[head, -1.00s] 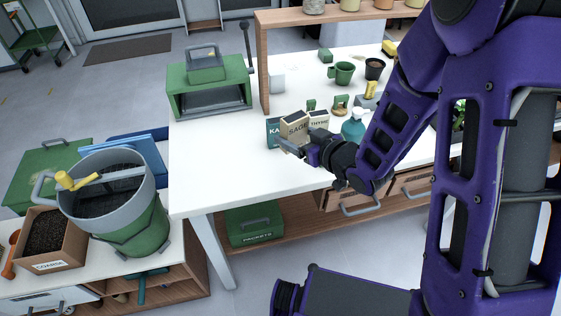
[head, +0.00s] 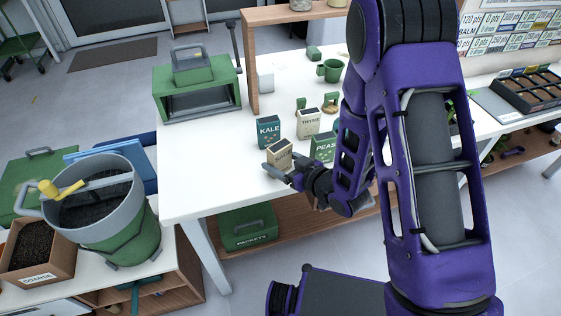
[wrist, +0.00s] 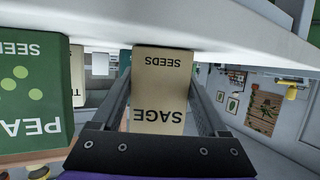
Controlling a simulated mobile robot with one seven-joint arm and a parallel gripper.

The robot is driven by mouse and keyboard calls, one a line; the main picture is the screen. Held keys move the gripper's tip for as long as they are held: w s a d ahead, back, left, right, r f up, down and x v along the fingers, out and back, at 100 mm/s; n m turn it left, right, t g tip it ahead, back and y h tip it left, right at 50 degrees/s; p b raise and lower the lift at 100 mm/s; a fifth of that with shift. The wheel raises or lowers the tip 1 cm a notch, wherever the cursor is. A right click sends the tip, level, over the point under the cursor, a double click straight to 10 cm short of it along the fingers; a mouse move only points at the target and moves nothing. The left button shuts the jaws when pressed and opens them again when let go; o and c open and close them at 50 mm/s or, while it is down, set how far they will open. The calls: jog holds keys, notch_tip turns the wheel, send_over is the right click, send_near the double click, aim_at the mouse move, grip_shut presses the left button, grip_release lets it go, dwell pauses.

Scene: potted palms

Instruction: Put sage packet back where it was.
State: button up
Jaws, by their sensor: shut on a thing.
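The sage packet (head: 279,156) is a small tan box near the front edge of the white table (head: 200,165). My gripper (head: 281,172) is shut on it. In the wrist view the sage packet (wrist: 162,90) stands between the two fingers, its lettering upside down in that picture. I cannot tell whether its base touches the table. The green peas packet (head: 323,147) is just right of it. The dark teal kale packet (head: 268,131) and the pale thyme packet (head: 308,123) stand behind it.
A green bench press-like box (head: 198,90) stands at the table's back left. A green mug (head: 330,70) is farther back. Below, a green packets box (head: 248,227) sits on the shelf. The table's left front is clear.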

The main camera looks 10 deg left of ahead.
jog(key=shift+f, duration=0.15)
jog(key=o, duration=1.2)
jog(key=shift+o, duration=0.2)
jog(key=shift+r, duration=0.25)
jog(key=p+v, duration=0.6)
jog(key=v, duration=0.6)
